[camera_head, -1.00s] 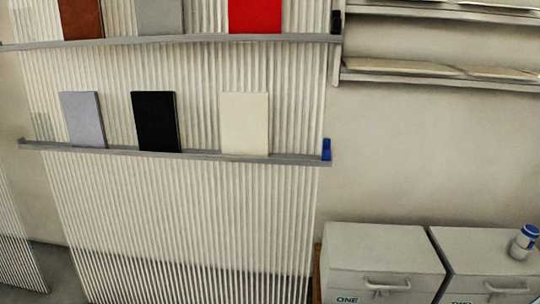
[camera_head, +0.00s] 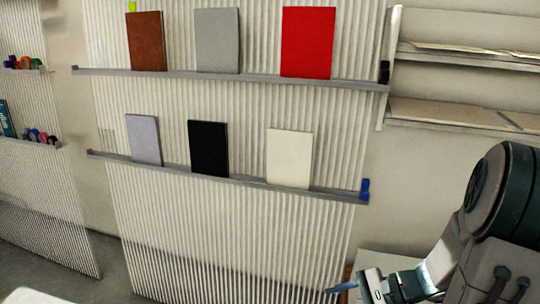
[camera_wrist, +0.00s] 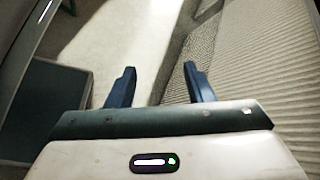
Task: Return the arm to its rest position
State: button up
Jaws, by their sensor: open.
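My arm shows at the lower right of the head view, folded in front of the wall. My gripper (camera_head: 343,287) points left there, with a blue finger by the lower right edge of the ribbed panel. In the wrist view my gripper (camera_wrist: 159,68) has its two blue fingers spread apart. Nothing is between them. Pale floor and a ribbed surface lie beyond the fingertips.
A ribbed panel (camera_head: 235,230) has two grey ledges. Brown (camera_head: 146,41), grey (camera_head: 217,40) and red (camera_head: 307,43) books stand above lilac (camera_head: 144,139), black (camera_head: 208,148) and cream (camera_head: 289,158) ones. Wall shelves (camera_head: 455,112) are at right. Floor shows at lower left.

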jog(key=s+r+n+h+p, duration=0.3)
jog(key=r+n+h+p, duration=0.2)
jog(key=r, duration=0.6)
jog(key=s+a+r+n+h+p, duration=0.1)
jog(key=s+r+n+h+p, duration=0.2)
jog(key=r+n+h+p, duration=0.2)
notch_tip(320, 180, up, 6)
jog(key=n+h, duration=0.1)
jog(key=n, duration=0.2)
jog(key=shift+s+t, duration=0.15)
jog(key=shift+t, duration=0.25)
jog(key=shift+a, duration=0.1)
